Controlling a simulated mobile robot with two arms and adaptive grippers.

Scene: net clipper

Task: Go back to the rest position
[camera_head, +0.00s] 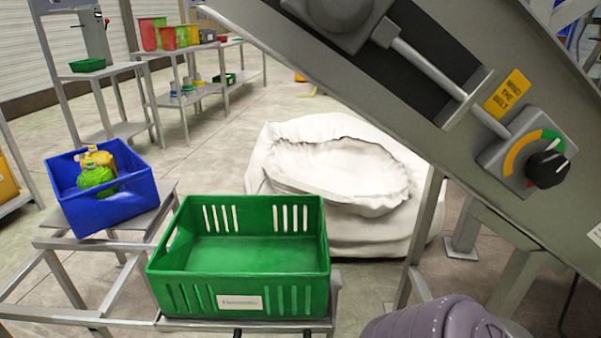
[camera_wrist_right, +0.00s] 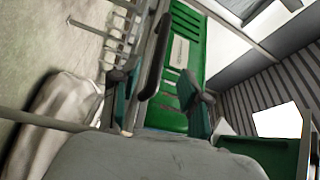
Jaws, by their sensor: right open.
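My right gripper (camera_wrist_right: 155,88) shows in the right wrist view with its two teal and dark fingers apart. Nothing is held between them. The green crate (camera_wrist_right: 182,60) appears beyond the fingers in that view, and I cannot tell the exact distance. In the head view the empty green crate (camera_head: 245,268) stands on a metal stand, with a white label on its front. Neither gripper can be clearly made out in the head view. My left gripper is not in view.
A blue crate (camera_head: 120,206) with green and yellow items stands at the left. A white sack (camera_head: 390,232) lies on the floor behind the green crate. A sloped grey conveyor frame (camera_head: 430,135) with a knob (camera_head: 547,168) crosses the upper right. Shelves (camera_head: 195,95) stand farther back.

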